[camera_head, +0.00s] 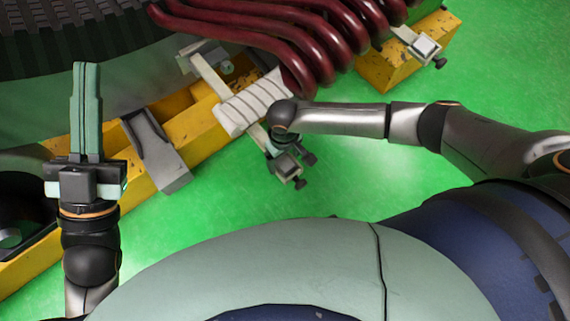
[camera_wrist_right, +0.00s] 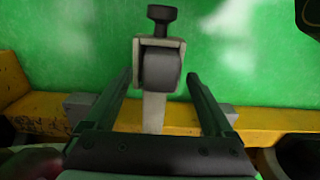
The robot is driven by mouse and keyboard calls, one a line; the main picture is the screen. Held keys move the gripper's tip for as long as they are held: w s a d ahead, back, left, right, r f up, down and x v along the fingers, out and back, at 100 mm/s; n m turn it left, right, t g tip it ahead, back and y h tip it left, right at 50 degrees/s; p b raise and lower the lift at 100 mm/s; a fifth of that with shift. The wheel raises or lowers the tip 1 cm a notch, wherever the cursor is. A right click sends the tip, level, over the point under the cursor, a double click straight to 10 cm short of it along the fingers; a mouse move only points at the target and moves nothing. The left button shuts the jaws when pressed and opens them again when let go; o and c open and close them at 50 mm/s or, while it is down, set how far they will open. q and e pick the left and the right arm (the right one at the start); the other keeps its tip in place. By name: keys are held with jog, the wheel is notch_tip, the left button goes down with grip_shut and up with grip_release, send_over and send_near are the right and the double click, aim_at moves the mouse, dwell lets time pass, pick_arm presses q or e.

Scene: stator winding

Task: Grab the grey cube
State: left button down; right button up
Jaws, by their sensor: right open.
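A dark grey cube-like block (camera_wrist_right: 160,68) shows in the right wrist view, set in a light grey bracket with a black knob above it. In the head view the bracket end (camera_head: 286,167) shows just below my right gripper, partly hidden by it. My right gripper (camera_wrist_right: 160,78) is open, with one finger on each side of the block and gaps visible on both sides. Whether the fingers reach the block's depth, I cannot tell. In the head view my right gripper (camera_head: 278,142) is mostly hidden by its wrist. My left gripper (camera_head: 86,70) points up at the left, fingers together and empty.
A yellow beam (camera_head: 200,120) runs along the big machine. Dark red coils (camera_head: 270,42) and a white wrapped bar (camera_head: 250,100) lie close to my right gripper. A similar bracket (camera_head: 425,46) stands at upper right. The green floor (camera_head: 215,200) is clear.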

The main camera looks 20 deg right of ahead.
jog(key=shift+c, duration=0.3)
grip_shut()
dwell(0.5)
